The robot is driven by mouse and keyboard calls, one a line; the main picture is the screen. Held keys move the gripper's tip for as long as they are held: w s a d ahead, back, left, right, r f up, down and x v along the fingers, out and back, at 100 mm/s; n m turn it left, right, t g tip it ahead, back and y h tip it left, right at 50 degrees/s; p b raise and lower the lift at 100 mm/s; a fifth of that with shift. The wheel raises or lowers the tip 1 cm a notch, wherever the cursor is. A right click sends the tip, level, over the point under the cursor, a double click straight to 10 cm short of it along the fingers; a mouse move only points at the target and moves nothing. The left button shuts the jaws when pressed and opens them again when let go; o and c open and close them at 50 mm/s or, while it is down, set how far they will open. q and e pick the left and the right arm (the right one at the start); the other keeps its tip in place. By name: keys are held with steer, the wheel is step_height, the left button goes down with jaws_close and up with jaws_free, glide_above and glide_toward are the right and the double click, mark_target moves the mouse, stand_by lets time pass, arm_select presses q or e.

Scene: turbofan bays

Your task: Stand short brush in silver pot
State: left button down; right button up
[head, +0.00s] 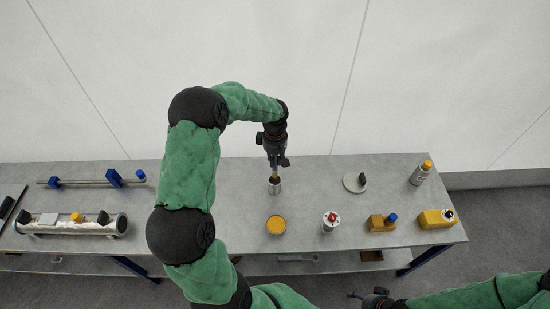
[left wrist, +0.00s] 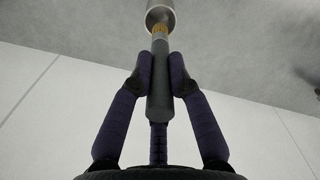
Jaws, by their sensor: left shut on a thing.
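My left gripper (head: 277,160) is above the table, pointing down, and is shut on the short brush (left wrist: 159,85). The brush has a dark grey handle and a tan bristle end, and is held roughly upright with the bristles down. The silver pot (head: 274,187), a small metal cup, stands right under it; its rim shows at the top of the left wrist view (left wrist: 153,13). The bristle tip is at the pot's mouth; I cannot tell how far inside it is. My right gripper (head: 374,298) is at the bottom edge, partly cut off, its fingers unclear.
On the grey table (head: 320,180), an orange-topped tin (head: 276,225) and a red-capped canister (head: 330,221) stand in front of the pot. A round disc (head: 355,182), yellow blocks (head: 436,219) and a bottle (head: 420,173) are to the right. Metal tubes (head: 70,226) lie left.

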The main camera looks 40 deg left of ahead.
mark_target(275, 170)
arm_select(q)
steer(key=shift+f+b, duration=2.2)
steer(key=shift+f, duration=1.25)
steer(key=c, duration=1.1)
jaws_free()
steer(key=shift+r, duration=0.1)
step_height(275, 170, up, 12)
steer(key=shift+f, duration=0.1)
